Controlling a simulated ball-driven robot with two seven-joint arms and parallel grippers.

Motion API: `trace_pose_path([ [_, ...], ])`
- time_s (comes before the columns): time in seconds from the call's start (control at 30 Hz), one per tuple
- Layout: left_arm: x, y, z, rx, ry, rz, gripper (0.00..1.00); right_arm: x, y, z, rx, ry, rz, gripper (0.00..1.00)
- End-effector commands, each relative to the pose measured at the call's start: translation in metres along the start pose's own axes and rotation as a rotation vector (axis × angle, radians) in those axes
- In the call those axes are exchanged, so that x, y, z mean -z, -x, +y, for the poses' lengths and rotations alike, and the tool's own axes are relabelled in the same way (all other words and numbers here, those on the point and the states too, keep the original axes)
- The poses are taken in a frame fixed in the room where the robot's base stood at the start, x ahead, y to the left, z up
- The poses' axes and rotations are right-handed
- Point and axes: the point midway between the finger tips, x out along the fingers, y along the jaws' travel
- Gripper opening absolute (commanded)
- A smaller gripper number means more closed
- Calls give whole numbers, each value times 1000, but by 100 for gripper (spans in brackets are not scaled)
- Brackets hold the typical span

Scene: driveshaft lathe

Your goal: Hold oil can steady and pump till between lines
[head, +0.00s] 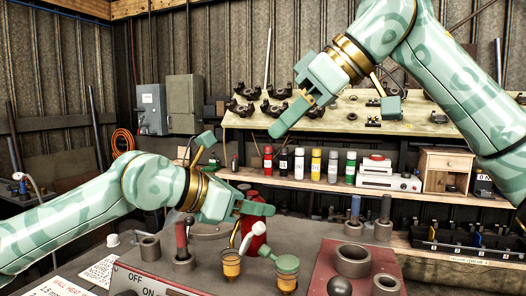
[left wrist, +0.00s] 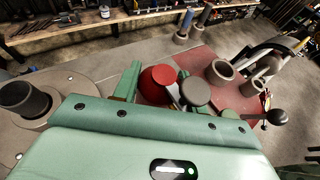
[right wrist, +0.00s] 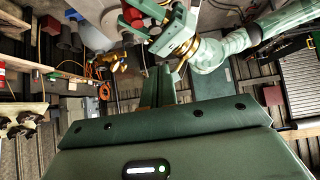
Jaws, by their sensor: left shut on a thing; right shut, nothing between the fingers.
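In the left wrist view the can's red top (left wrist: 158,82) shows between the fingers. Two amber oil cups sit in front: an open one (head: 231,266) and one with a green lid (head: 287,265). Their level lines are too small to read. My right gripper (head: 281,124) is shut and empty, high above and behind the can.
A grey ring (head: 352,261) and other collars stand on the red plate at right. Spray cans (head: 316,165) line the shelf behind. Open air separates the two grippers.

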Motion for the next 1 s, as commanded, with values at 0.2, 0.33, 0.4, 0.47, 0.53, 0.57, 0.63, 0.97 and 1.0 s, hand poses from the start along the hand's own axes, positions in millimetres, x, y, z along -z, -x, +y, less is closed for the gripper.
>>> trace_pose_path([
  [0.2,4,-2,-1,4,5,8,16,0,26,0,0,1,1,0],
  [0.33,5,-2,-1,4,5,10,16,0,30,0,1,1,1,0],
  [0.4,5,-2,-1,4,6,10,16,1,30,0,1,2,1,0],
  [0.47,5,-3,-1,4,6,11,16,1,30,0,0,1,1,0],
  [0.53,6,-3,-1,5,7,11,16,1,30,0,0,2,1,0],
  [0.57,6,-3,-1,5,7,12,16,1,30,0,0,2,2,0],
  [0.63,6,-3,-1,5,7,12,16,1,30,0,0,2,2,0],
  [0.97,7,-3,-1,6,8,15,16,1,30,0,0,2,2,0],
  [1.0,7,-4,-1,6,9,15,16,0,30,0,0,2,2,0],
])
